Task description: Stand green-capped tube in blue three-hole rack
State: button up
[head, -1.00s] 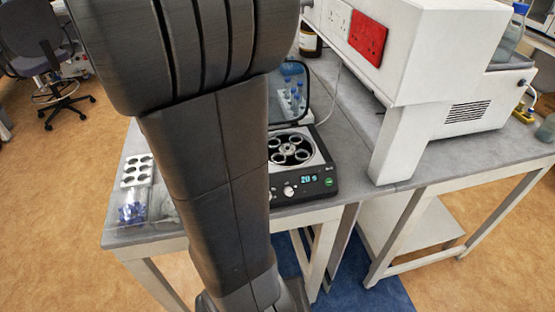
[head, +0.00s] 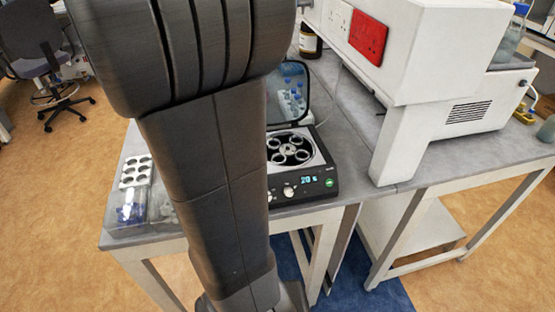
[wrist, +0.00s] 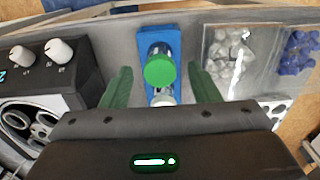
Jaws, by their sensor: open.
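In the wrist view the green-capped tube (wrist: 160,71) is seen almost from above, its round green cap nearest the camera. The blue rack (wrist: 172,34) is directly behind and beneath it, and the tube appears to stand in it, though its lower end is hidden. A clear, pale round shape (wrist: 163,97) shows just below the cap, partly hidden by my gripper. My gripper (wrist: 160,68) is open, with one finger on each side of the cap and a visible gap on both sides. In the head view my arm hides the rack, tube and gripper.
A centrifuge (head: 318,186) with an open lid stands close by; its knobs also show in the wrist view (wrist: 60,50). A clear box of white and blue pieces (wrist: 262,55) lies right of the rack. A white holed rack (head: 135,172) and a large white instrument (head: 440,60) share the bench.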

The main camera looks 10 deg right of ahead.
notch_tip(320, 180, up, 14)
dwell(0.6)
jog(key=shift+f, duration=0.15)
notch_tip(320, 180, down, 14)
jog(key=shift+r, duration=0.5)
jog(key=shift+s, duration=0.1)
